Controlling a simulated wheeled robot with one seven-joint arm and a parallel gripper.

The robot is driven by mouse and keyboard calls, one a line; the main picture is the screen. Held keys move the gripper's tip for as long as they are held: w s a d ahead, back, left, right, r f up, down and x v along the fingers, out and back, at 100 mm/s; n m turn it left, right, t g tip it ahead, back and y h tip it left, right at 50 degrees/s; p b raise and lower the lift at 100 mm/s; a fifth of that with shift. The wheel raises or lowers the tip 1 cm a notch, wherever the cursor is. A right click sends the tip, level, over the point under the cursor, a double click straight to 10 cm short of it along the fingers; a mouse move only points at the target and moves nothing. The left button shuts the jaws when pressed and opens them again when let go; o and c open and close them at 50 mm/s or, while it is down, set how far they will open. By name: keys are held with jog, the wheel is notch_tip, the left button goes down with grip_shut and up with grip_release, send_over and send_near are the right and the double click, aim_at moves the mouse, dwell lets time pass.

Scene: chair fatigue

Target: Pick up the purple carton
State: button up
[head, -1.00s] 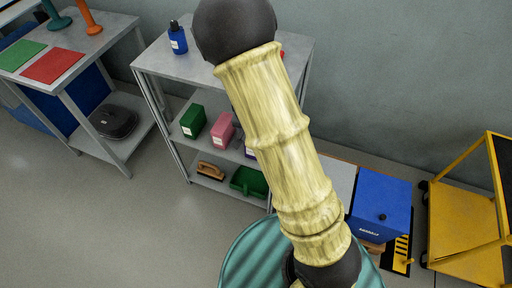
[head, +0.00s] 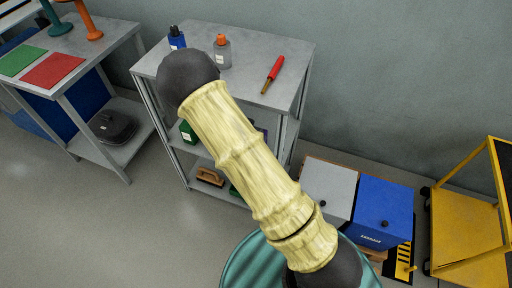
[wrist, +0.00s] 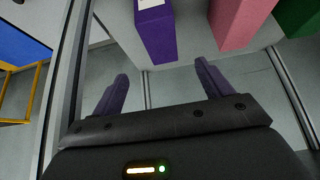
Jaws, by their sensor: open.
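The purple carton (wrist: 157,38) stands on the rack's middle shelf, near the top of the wrist view, with a white label partly cut off by the frame edge. My gripper (wrist: 161,75) is open and empty. Its two dark purple fingers point toward the carton, which is apart from them and roughly between their lines. In the head view my arm covers most of the middle shelf and hides the gripper.
A pink carton (wrist: 236,22) stands close beside the purple one, with a green carton (wrist: 299,16) beyond it. Rack posts flank the gripper. The rack top (head: 245,85) holds bottles and a red-handled tool. Grey and blue boxes (head: 383,212) stand right of the rack.

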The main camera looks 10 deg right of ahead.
jog(key=x, duration=0.9)
jog(key=shift+w+f+b, duration=0.1)
jog(key=shift+b, duration=0.25)
jog(key=shift+f, duration=0.1)
jog(key=x, duration=0.5)
jog(key=shift+a+f, duration=0.2)
jog(key=shift+f, duration=0.05)
jog(key=shift+c, duration=0.2)
jog(key=shift+r, duration=0.1)
jog(key=c, duration=1.2)
jog(key=shift+c, duration=0.2)
jog(key=shift+r, duration=0.1)
